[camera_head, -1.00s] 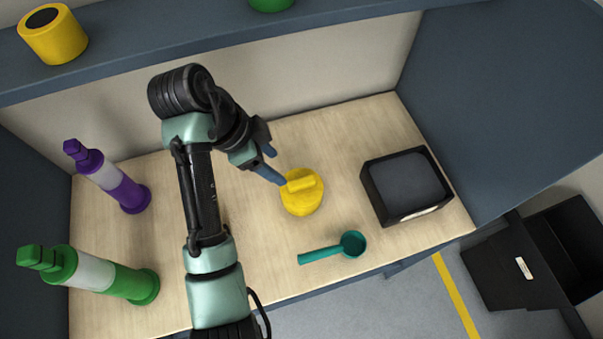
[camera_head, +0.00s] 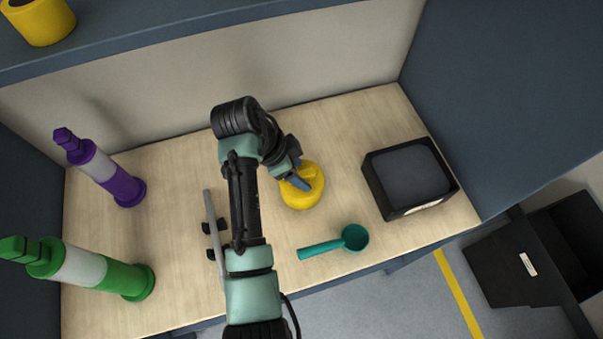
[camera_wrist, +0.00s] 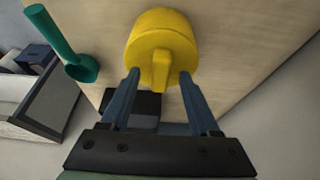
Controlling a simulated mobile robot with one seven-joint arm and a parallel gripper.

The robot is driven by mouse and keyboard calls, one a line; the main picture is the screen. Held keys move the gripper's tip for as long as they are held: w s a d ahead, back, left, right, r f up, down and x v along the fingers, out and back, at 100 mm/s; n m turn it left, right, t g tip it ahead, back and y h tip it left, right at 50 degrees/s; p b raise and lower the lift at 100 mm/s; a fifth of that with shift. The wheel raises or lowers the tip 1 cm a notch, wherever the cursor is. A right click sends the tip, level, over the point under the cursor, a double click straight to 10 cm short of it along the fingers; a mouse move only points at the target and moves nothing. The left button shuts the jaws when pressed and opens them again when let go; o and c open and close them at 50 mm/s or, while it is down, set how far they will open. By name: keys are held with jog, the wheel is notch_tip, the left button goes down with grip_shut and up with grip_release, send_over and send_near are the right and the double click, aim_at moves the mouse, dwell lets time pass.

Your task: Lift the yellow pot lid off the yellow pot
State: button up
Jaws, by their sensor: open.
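The yellow pot (camera_head: 302,196) stands on the wooden worktop with the yellow pot lid (camera_head: 312,172) on top. In the wrist view the lid (camera_wrist: 175,40) shows from above, with a raised bar handle pointing toward my gripper. My gripper (camera_head: 300,181) is at the left side of the lid in the head view and partly covers it. In the wrist view the two blue fingers of my gripper (camera_wrist: 160,78) are apart, with the end of the handle between their tips. I cannot tell whether the fingers touch the lid.
A teal ladle (camera_head: 340,242) lies in front of the pot. A black box-like item (camera_head: 410,180) stands to the right. Purple (camera_head: 100,168) and green (camera_head: 80,270) bollard-shaped items stand on the left. A grey rod-like item (camera_head: 213,235) lies beside my arm.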

jog(key=shift+f, duration=0.2)
grip_shut()
jog(key=shift+r, duration=0.15)
